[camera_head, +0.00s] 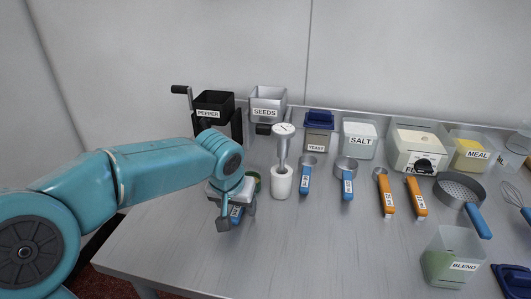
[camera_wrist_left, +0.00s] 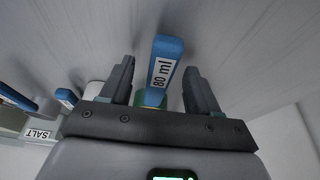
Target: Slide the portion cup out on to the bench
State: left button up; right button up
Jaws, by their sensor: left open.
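A blue-handled measuring cup marked 80 ml is the likely portion cup; its handle (camera_head: 237,212) shows between the fingers of my left gripper (camera_head: 236,221). In the left wrist view the handle (camera_wrist_left: 166,62) stands between the two spread fingers of the gripper (camera_wrist_left: 159,75), with a gap on each side. A green and yellowish rounded part shows behind the handle, mostly hidden by the gripper. The same green part (camera_head: 257,181) peeks out past my left wrist. I cannot tell whether it holds anything. My right gripper is not in view.
A white holder (camera_head: 282,183) with a dial-topped tool stands close right of my gripper. The pepper mill (camera_head: 213,107) and seeds hopper (camera_head: 267,102) stand behind. Several scoops lie to the right; a blend tub (camera_head: 453,256) stands front right. The bench front middle (camera_head: 320,250) is clear.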

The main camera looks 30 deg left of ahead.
pick_arm(q)
jog(key=p+v, duration=0.2)
jog(key=v, duration=1.4)
jog(key=shift+r, duration=0.15)
jog(key=shift+s, duration=0.2)
